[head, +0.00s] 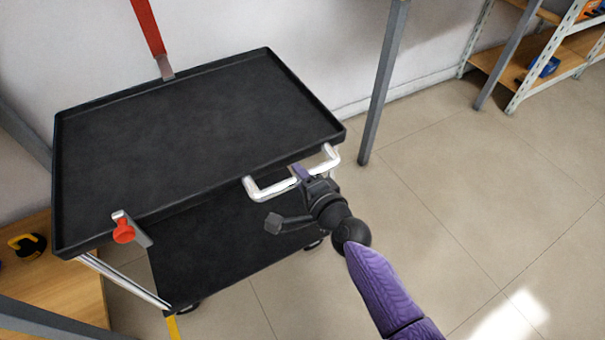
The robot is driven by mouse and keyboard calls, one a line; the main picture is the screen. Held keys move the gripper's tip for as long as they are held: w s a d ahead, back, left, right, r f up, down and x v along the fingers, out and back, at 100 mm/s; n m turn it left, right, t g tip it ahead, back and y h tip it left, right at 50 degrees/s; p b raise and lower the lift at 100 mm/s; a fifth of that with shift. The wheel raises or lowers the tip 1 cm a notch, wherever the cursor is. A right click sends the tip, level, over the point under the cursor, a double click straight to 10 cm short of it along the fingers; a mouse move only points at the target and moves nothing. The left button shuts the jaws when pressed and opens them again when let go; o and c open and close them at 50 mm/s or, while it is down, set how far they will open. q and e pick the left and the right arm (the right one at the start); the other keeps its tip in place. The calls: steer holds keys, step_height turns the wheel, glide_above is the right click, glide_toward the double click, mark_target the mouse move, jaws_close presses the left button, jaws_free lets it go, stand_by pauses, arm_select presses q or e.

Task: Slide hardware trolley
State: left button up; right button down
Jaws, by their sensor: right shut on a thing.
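The hardware trolley (200,125) has a black upper tray with a raised rim and a black lower shelf (225,250). Its white handle (268,192) sticks out from the near right edge of the upper tray. My right gripper (302,174) is shut on the handle, near its middle; its fingertips are partly hidden by its own body. My right arm is purple and comes in from the bottom right. The upper tray is empty. Dark wheels show under the lower shelf. My left gripper is not in the head view.
A red-topped clamp (124,231) is at the trolley's near left edge, and a red bar (148,27) stands behind it. A grey post (384,80) stands just right of the trolley. A wooden shelf (60,285) is at left; a metal rack (550,60) is far right. Tiled floor (450,200) is clear at right.

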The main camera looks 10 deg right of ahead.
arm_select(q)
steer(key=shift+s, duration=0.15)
arm_select(e)
steer(key=shift+f, duration=0.1)
steer(key=shift+c, duration=2.4)
jaws_free()
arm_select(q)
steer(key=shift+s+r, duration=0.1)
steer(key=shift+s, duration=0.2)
arm_select(e)
steer(key=shift+o, duration=0.2)
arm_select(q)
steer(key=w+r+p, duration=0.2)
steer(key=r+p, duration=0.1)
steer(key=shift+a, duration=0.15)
arm_select(e)
steer(key=v, duration=1)
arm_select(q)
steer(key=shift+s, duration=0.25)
